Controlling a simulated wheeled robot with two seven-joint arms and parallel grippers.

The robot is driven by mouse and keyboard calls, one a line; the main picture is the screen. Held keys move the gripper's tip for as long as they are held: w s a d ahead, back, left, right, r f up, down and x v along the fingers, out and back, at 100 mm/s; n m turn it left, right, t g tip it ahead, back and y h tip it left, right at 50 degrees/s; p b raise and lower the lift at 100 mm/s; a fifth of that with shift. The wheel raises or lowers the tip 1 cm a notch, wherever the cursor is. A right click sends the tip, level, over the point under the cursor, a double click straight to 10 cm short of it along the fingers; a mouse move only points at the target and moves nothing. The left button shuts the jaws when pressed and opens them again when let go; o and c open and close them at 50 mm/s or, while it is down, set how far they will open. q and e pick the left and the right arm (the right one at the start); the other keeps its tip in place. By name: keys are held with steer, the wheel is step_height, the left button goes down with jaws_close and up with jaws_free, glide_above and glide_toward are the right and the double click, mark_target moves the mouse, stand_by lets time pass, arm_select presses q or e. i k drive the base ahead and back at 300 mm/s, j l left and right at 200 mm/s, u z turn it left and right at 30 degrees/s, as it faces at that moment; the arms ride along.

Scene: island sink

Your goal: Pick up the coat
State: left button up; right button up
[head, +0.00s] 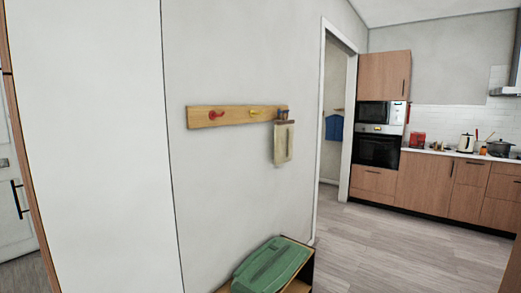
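No coat can be made out with certainty. A blue cloth-like item (334,128), which may be a coat, hangs in the room beyond the doorway, partly cut off by the door frame. A beige cloth or bag (283,144) hangs at the right end of a wooden wall rack (238,115). A green bulky item (271,265), too unclear to name, lies on a low wooden bench (300,284) below. Neither of my grippers is in view.
The rack has a red hook (216,115) and a yellow hook. A white wall panel (95,140) stands close at left. The doorway's white frame (319,140) is open. Kitchen cabinets (425,182) and an oven (376,151) stand beyond. The wooden floor (400,245) at right is clear.

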mark_target(266, 269)
steer(key=i+l+u, duration=0.15)
steer(key=i+l, duration=0.15)
steer(key=l, duration=0.15)
steer(key=i+l+u, duration=0.15)
steer(key=i+l, duration=0.15)
steer(key=l, duration=0.25)
steer(key=i+l+u, duration=0.1)
steer(key=i+l, duration=0.2)
steer(key=l, duration=0.25)
steer(key=i+l+u, duration=0.15)
steer(key=l, duration=0.4)
steer(key=i+l+u, duration=0.15)
steer(key=i+l, duration=0.15)
steer(key=l, duration=0.3)
steer(key=i+l+u, duration=0.15)
steer(key=l, duration=0.45)
steer(key=i+l+u, duration=0.1)
steer(key=l, duration=0.55)
steer(key=i+l+u, duration=0.15)
steer(key=l, duration=0.5)
steer(key=i, duration=0.1)
